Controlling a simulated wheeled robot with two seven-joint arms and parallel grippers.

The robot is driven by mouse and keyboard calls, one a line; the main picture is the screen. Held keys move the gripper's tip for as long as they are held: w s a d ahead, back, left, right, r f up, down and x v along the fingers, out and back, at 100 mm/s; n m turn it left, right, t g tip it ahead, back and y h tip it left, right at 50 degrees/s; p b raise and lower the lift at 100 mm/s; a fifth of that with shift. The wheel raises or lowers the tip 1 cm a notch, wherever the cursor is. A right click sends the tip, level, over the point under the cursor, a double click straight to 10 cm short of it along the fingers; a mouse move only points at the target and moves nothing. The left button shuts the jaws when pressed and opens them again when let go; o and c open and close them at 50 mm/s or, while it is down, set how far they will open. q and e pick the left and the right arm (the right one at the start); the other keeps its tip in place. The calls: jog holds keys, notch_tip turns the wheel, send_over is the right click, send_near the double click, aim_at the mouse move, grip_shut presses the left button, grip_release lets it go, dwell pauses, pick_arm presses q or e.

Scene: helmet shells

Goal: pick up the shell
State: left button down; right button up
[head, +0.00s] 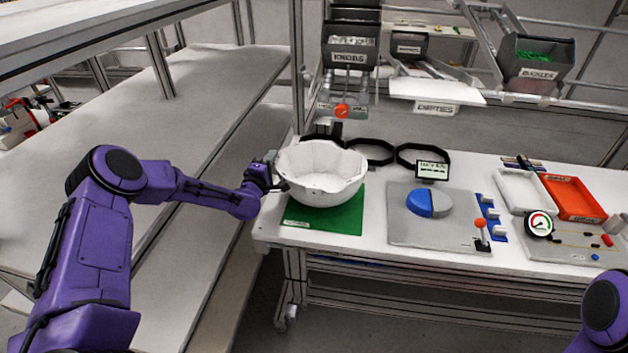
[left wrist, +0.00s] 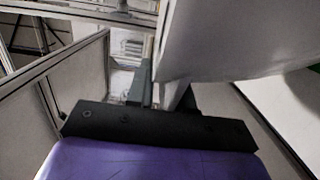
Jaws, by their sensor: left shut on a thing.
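The shell (head: 322,178) is a white, open bowl shape with a notched rim, hollow side up, above the green mat (head: 323,221) at the left of the workbench. I cannot tell whether its underside touches the mat. My left gripper (head: 274,176) is at the shell's left rim, shut on it. In the left wrist view the shell's white wall (left wrist: 225,40) fills the upper right, against the gripper fingers (left wrist: 160,90). My right gripper is out of view; only part of my right arm shows at the lower right.
Black rings (head: 372,151) stand behind the shell. A grey plate with a blue and grey disc (head: 428,204) lies to the right, near a red-knobbed lever (head: 481,231). White (head: 521,190) and red (head: 574,197) trays are farther right. The KNOBS bin (head: 350,45) hangs above.

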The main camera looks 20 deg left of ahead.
pick_arm(q)
jog(key=shift+s+d+f, duration=0.1)
jog(key=shift+f, duration=0.2)
